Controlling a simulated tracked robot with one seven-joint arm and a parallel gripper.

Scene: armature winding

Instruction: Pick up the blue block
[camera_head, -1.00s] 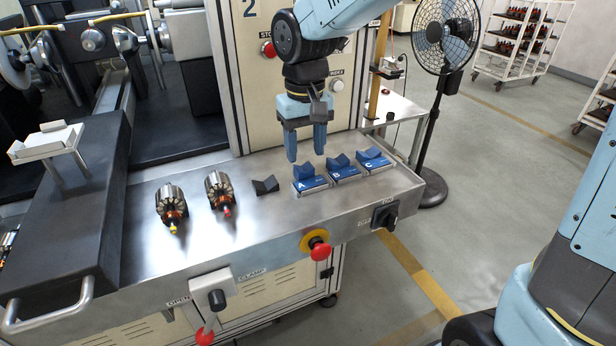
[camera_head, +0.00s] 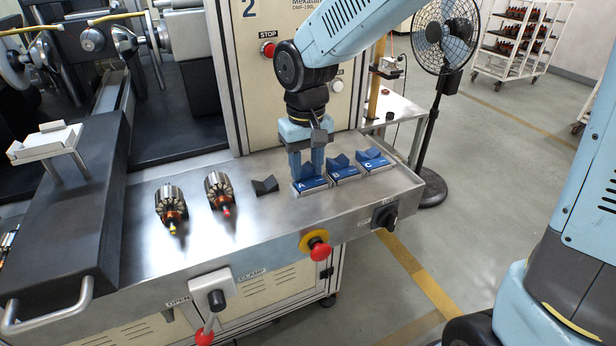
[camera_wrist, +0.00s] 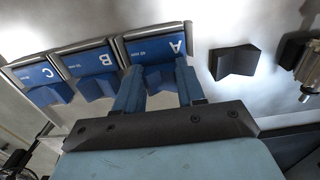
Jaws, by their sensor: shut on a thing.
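Blue V-shaped blocks sit at holders marked A, B and C on the steel table. My gripper (camera_head: 306,165) is down at the holder marked A (camera_head: 311,187), with its fingers shut on the blue block (camera_wrist: 160,77) there. In the head view the fingers hide most of that block. The wrist view shows the two fingers (camera_wrist: 158,84) on either side of it. The block at B (camera_head: 341,163) and the block at C (camera_head: 369,154) stand to the right in the head view, untouched.
A black V-block (camera_head: 265,185) lies just left of holder A. Two armatures (camera_head: 220,190) lie further left. A red button (camera_head: 319,250) and a black rotary switch (camera_head: 384,216) are on the front edge. A machine panel rises behind.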

